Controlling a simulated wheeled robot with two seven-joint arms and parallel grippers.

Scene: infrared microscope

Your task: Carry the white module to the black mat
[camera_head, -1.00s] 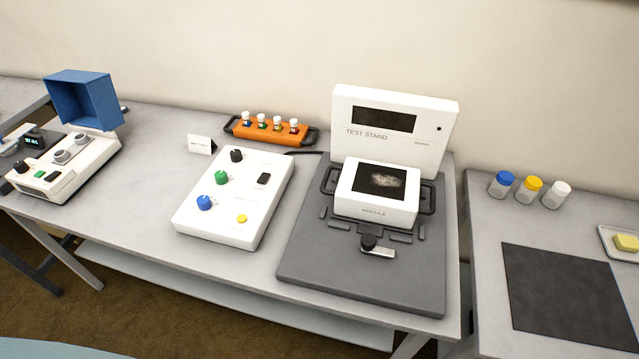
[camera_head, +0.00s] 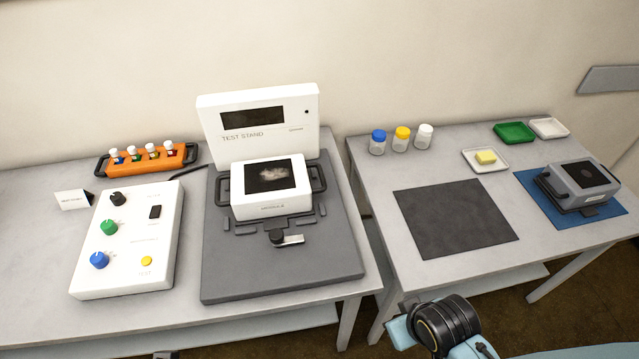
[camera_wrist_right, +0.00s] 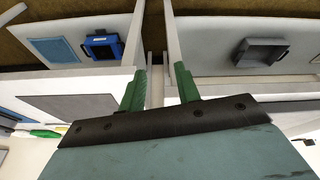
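The white module (camera_head: 270,190) has a dark screen on top and a black handle on each side. It sits on the grey base (camera_head: 320,268) of the white test stand (camera_head: 262,128), behind a small black knob with a metal lever (camera_head: 287,239). The black mat (camera_head: 455,217) lies flat and bare on the right-hand table. In the right wrist view my right gripper (camera_wrist_right: 160,80) has its two green fingers apart with nothing between them. In the head view only part of an arm of mine shows at the lower edge, no fingertips. My left gripper is not seen.
A grey device (camera_head: 582,183) sits on a blue mat (camera_head: 572,217) right of the black mat. Capped jars (camera_head: 401,139) and a dish with a yellow block (camera_head: 485,158) stand behind it. A control box (camera_head: 130,238) is left of the stand. A gap separates the tables.

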